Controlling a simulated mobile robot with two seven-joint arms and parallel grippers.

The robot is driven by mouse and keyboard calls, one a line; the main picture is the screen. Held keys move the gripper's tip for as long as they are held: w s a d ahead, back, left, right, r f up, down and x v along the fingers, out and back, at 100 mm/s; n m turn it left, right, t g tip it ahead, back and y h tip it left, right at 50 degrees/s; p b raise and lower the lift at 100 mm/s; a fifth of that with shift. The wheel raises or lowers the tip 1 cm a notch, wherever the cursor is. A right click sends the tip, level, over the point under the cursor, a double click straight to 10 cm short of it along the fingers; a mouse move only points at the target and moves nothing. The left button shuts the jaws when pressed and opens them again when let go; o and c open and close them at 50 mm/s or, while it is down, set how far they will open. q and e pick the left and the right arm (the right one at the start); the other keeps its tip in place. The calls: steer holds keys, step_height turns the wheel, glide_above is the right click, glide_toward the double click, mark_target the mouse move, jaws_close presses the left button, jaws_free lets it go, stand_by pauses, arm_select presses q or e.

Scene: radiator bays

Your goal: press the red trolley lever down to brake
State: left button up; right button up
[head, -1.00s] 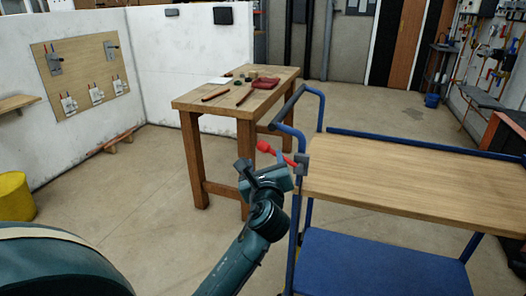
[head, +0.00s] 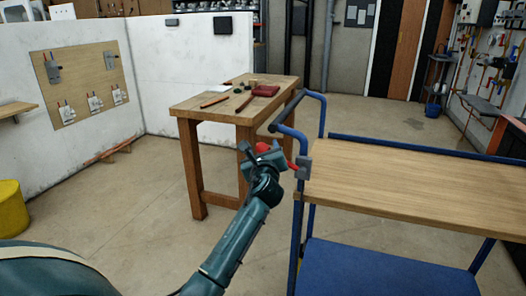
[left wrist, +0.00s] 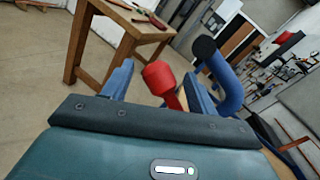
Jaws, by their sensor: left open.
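The red trolley lever (head: 292,164) sticks out from a grey bracket (head: 304,167) on the left side of the blue trolley. Its thick red knob (head: 263,147) points left and slightly up. My left gripper (head: 257,148) is at the knob end of the lever and partly covers it. In the left wrist view the lever's knob (left wrist: 159,78) stands between the two open fingers (left wrist: 158,82), with a visible gap to the left finger. I cannot tell whether the right finger touches the lever's shaft. My right gripper is not in view.
The trolley has a wooden top (head: 420,185), a blue lower shelf (head: 370,272) and a bent push handle (head: 288,110) close to my left gripper. A wooden workbench (head: 190,109) with tools stands behind.

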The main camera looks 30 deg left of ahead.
arm_select(q)
steer(key=shift+w+a, duration=0.35)
steer(key=shift+w, duration=0.15)
steer(key=shift+c, duration=0.5)
jaws_close()
